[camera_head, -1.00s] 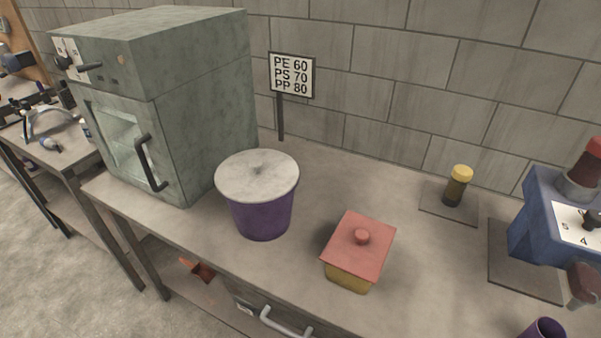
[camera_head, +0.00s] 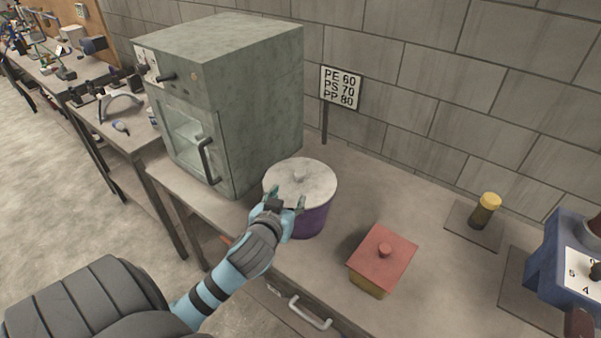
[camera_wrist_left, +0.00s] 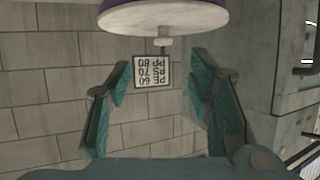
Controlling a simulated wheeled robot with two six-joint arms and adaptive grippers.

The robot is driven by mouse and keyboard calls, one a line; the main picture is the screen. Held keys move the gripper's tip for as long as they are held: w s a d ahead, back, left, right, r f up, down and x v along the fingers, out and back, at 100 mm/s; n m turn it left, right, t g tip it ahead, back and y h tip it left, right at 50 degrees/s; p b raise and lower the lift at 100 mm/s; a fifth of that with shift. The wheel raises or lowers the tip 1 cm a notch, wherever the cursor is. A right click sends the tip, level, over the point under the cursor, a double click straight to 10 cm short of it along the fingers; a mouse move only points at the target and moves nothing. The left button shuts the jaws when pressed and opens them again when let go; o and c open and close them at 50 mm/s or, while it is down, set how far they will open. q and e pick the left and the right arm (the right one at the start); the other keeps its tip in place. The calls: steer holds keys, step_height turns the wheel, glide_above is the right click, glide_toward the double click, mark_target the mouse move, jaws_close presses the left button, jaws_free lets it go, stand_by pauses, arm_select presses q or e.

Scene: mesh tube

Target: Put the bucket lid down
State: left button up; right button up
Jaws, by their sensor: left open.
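The white round bucket lid (camera_head: 318,178) lies on top of the purple bucket (camera_head: 314,222), which stands upright on the bench. My right gripper is not in view.
A green oven (camera_head: 245,90) stands left of the bucket, and a sign (camera_head: 341,87) stands behind it. A red-lidded yellow box (camera_head: 381,262) is to the right, with bare bench (camera_head: 400,215) around it. A yellow-capped jar (camera_head: 485,210) and blue machine (camera_head: 560,265) stand farther right.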

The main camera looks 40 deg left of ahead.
mark_target(299, 174)
arm_select(q)
steer(key=x, duration=0.9)
steer(key=r+x, duration=0.1)
steer(key=x, duration=0.4)
steer(key=shift+w+a, duration=0.25)
steer(key=shift+a, duration=0.2)
jaws_close()
steer(key=shift+r, duration=0.15)
